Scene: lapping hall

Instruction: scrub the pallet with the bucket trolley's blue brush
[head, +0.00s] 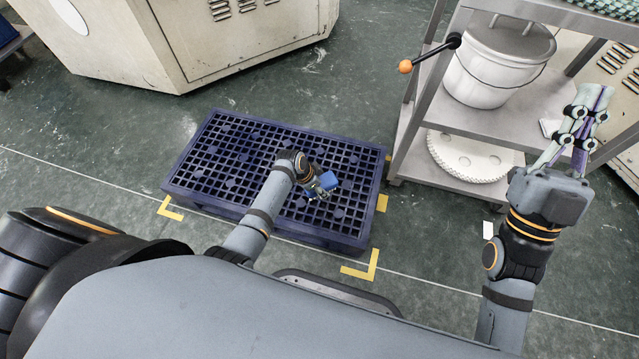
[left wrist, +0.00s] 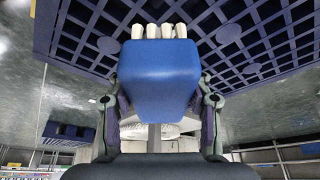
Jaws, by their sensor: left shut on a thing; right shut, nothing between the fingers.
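The dark blue grid pallet (head: 215,130) lies flat on the floor in the head view, and its grid also fills the upper part of the left wrist view (left wrist: 275,35). My left gripper (head: 318,187) is over the pallet's right half, shut on the blue brush (head: 325,182). In the left wrist view the brush's blue block (left wrist: 158,85) sits between the fingers, with pale bristle tufts (left wrist: 158,31) at its far end towards the pallet. I cannot tell whether the bristles touch it. My right gripper (head: 590,102) is shut and empty, raised in front of the trolley.
A metal shelf trolley (head: 485,118) stands right of the pallet, with a lidded white bucket (head: 490,75) and pale round discs (head: 465,155) on its shelves. An orange-knobbed lever (head: 406,66) juts from it. A beige machine (head: 180,45) stands behind. Yellow corner marks (head: 363,268) frame the pallet.

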